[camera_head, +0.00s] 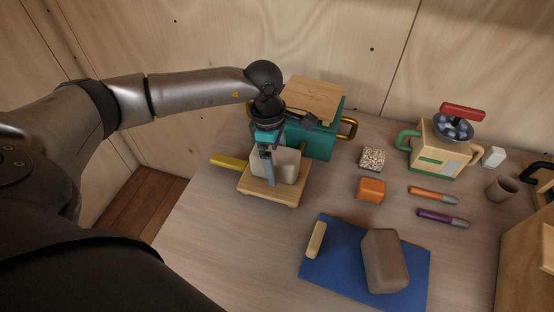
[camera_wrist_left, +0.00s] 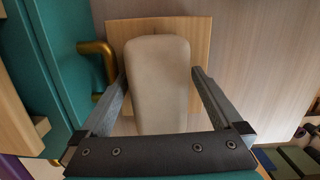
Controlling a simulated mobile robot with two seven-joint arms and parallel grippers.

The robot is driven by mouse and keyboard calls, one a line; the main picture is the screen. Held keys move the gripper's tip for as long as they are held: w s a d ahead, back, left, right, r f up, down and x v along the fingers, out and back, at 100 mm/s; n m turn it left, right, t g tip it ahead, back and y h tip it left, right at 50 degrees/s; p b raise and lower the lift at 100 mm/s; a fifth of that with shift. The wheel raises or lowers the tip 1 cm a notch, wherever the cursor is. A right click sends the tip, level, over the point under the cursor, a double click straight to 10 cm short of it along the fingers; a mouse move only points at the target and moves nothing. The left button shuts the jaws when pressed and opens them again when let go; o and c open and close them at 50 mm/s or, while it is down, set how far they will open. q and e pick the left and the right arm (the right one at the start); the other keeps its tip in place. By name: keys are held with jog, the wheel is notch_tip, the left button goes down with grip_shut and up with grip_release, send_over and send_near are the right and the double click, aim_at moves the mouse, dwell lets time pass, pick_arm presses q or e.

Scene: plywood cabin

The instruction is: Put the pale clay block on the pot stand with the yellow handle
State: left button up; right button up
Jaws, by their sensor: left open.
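The pale clay block (camera_head: 289,164) rests on the wooden pot stand (camera_head: 281,196), whose yellow handle (camera_head: 228,161) sticks out to the left. In the left wrist view the block (camera_wrist_left: 158,90) stands over the wooden board (camera_wrist_left: 200,35). My left gripper (camera_head: 270,182) reaches down over the stand. In the left wrist view its fingers (camera_wrist_left: 159,73) are open, one on each side of the block, with small gaps visible. The far finger is mostly hidden by the block in the head view. My right gripper is not in view.
A teal box (camera_head: 318,140) with a wooden top and brass handles stands right behind the stand. A brown block (camera_head: 384,262) and a small wooden piece (camera_head: 316,239) lie on a blue mat (camera_head: 343,270). An orange block (camera_head: 371,190) and speckled cube (camera_head: 373,158) are farther right.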

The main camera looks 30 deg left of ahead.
pick_arm(q)
jog(key=r, duration=0.4)
jog(key=a+r+p, duration=0.1)
jog(key=r, duration=0.6)
jog(key=shift+s+a+r, duration=0.15)
jog(key=shift+a+r, duration=0.05)
jog(key=shift+r, duration=0.1)
